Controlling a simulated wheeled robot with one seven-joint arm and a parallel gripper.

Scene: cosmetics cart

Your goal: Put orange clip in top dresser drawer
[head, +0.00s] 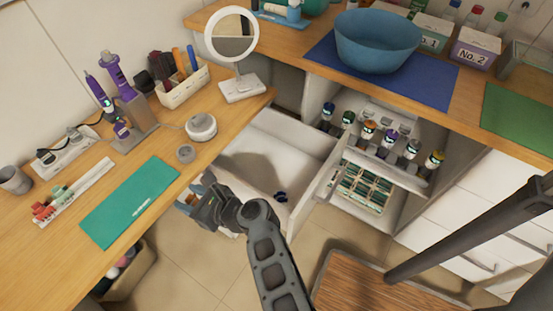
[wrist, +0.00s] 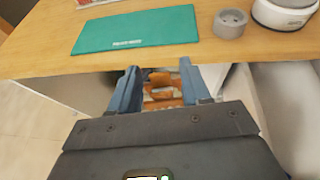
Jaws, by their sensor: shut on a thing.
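My gripper (head: 196,193) is beside the desk's front edge in the head view, left of the open white dresser drawer (head: 292,133). In the wrist view its two blue-grey fingers (wrist: 158,88) are closed around an orange clip (wrist: 162,91). The clip is hidden by my gripper in the head view. The open drawer is mostly empty, with a small dark blue thing (head: 281,197) near its front. Part of the drawer's pale interior shows at the right in the wrist view (wrist: 275,100).
The desk holds a green mat (head: 130,201), a grey ring-shaped item (head: 186,153), a white round device (head: 201,127), a mirror (head: 232,36) and a strip with colored clips (head: 68,195).

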